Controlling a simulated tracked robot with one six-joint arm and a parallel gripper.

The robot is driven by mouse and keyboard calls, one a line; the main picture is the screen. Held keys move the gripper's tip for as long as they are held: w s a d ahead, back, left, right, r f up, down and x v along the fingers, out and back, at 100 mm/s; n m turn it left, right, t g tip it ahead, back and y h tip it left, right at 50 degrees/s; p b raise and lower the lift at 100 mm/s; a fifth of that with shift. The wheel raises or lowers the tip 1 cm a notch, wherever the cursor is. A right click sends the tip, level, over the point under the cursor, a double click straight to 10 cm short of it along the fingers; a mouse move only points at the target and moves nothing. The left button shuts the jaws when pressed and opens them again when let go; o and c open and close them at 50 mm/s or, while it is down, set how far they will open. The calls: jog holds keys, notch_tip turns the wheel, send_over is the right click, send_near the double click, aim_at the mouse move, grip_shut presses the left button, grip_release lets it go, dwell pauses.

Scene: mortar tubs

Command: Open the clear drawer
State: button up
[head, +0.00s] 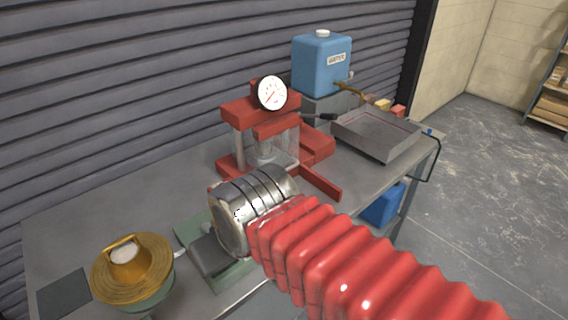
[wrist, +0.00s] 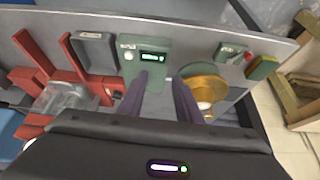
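I see no clear drawer that I can make out for certain. The only clear thing is a see-through part (head: 283,145) in the middle of the red press (head: 238,112), under the round dial. In the wrist view the clear part (wrist: 62,97) is at the left, among the red pieces. My gripper (wrist: 160,80) shows there with two dark fingers spread apart and nothing visible between them. It points at the bench near a green scale (wrist: 150,50) with a lit display, well to the side of the clear part. In the head view my arm hides the fingers.
A grey bench (head: 110,205) runs along the shutter wall. A brass-topped round device (head: 150,275) stands at the front left. A blue water tank (head: 322,65) and a grey tray (head: 375,133) are at the back right. A red bar (head: 320,183) sticks out from the press.

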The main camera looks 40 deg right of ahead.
jog(key=shift+w, duration=0.25)
